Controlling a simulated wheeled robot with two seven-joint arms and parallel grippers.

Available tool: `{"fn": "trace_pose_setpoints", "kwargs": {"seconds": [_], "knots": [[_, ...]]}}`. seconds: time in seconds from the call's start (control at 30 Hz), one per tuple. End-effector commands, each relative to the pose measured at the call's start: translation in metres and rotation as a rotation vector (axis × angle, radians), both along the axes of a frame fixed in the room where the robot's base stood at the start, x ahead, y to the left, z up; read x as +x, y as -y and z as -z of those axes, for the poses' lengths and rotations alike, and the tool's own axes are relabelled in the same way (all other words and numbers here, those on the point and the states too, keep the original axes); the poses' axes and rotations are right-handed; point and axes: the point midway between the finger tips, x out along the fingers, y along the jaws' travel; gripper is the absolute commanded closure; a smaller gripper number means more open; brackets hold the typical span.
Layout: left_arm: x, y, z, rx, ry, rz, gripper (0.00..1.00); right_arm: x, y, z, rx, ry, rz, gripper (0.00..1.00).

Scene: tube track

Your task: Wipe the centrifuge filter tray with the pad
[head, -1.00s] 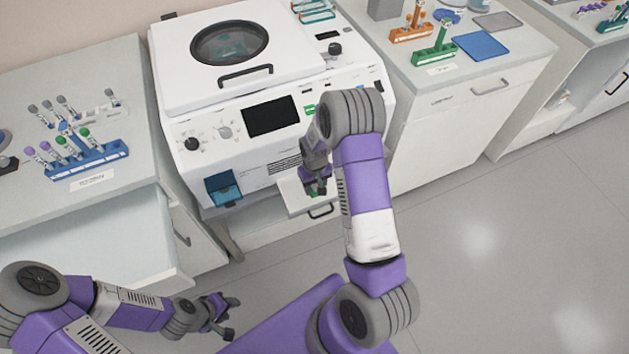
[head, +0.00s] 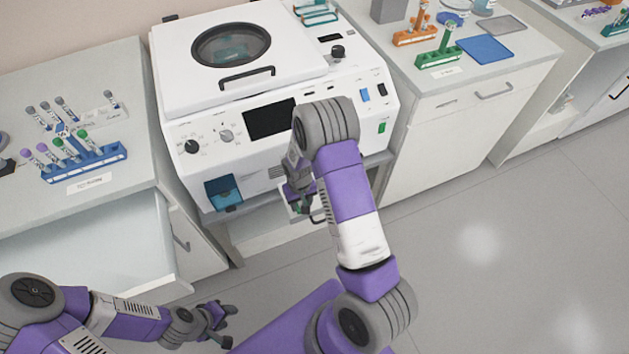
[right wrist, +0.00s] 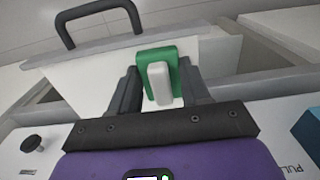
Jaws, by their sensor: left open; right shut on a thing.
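The centrifuge filter tray is a pale open drawer low on the front of the white centrifuge, with a black handle. In the head view the tray (head: 292,214) is partly hidden by my right gripper (head: 303,200); the right wrist view shows it too (right wrist: 215,52). The pad (right wrist: 158,58) is green with a white grip, held between the fingers of my right gripper (right wrist: 160,88). The pad is over the tray; I cannot tell whether it touches the tray floor. My left gripper (head: 222,322) is open and empty, low and away from the centrifuge.
The centrifuge (head: 235,90) stands between two counters, its lid closed. A blue bin (head: 223,192) is on its lower front left. Blue tube rack (head: 86,163) is on the left counter; orange (head: 415,37) and green (head: 438,58) racks and a blue mat (head: 485,49) are on the right.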

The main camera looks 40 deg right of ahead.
Motion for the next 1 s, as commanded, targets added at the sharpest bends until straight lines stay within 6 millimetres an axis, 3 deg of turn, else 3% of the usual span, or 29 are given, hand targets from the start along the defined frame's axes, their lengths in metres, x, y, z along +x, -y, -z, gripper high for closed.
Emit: {"fn": "trace_pose_setpoints", "kwargs": {"seconds": [0.23,1.0], "knots": [[0.000,0.000,-0.002,0.000,0.000,0.000,0.57,-0.002,-0.019,0.000,0.000,0.000,0.008,0.82],[0.000,0.000,0.006,0.000,0.000,0.000,0.57,0.003,0.040,0.001,0.000,0.001,-0.016,0.82]]}}
